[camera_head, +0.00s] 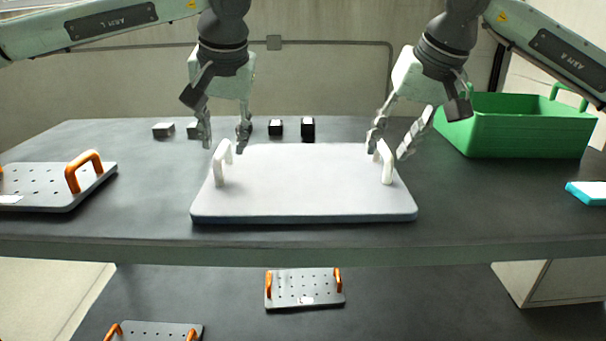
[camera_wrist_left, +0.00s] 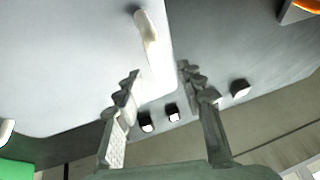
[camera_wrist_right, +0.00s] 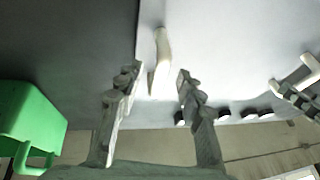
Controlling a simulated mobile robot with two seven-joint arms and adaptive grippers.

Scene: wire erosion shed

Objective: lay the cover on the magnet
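A broad white panel with two white handles, which looks like the cover (camera_head: 300,185), lies flat on the dark table. Its left handle (camera_head: 219,163) and right handle (camera_head: 387,163) stand upright near its ends. My left gripper (camera_head: 224,134) is open and empty above the left handle, which shows just past its fingertips in the left wrist view (camera_wrist_left: 147,38). My right gripper (camera_head: 393,140) is open at the right handle, which shows between and beyond its fingertips in the right wrist view (camera_wrist_right: 161,62). I cannot pick out the magnet; whether it is under the panel is hidden.
Several small dark blocks (camera_head: 307,129) stand behind the panel. A green crate (camera_head: 525,127) is at the back right and a cyan-edged white item (camera_head: 587,193) at the right. A perforated plate with an orange handle (camera_head: 50,190) lies at the left. Similar plates (camera_head: 303,289) are on the lower shelf.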

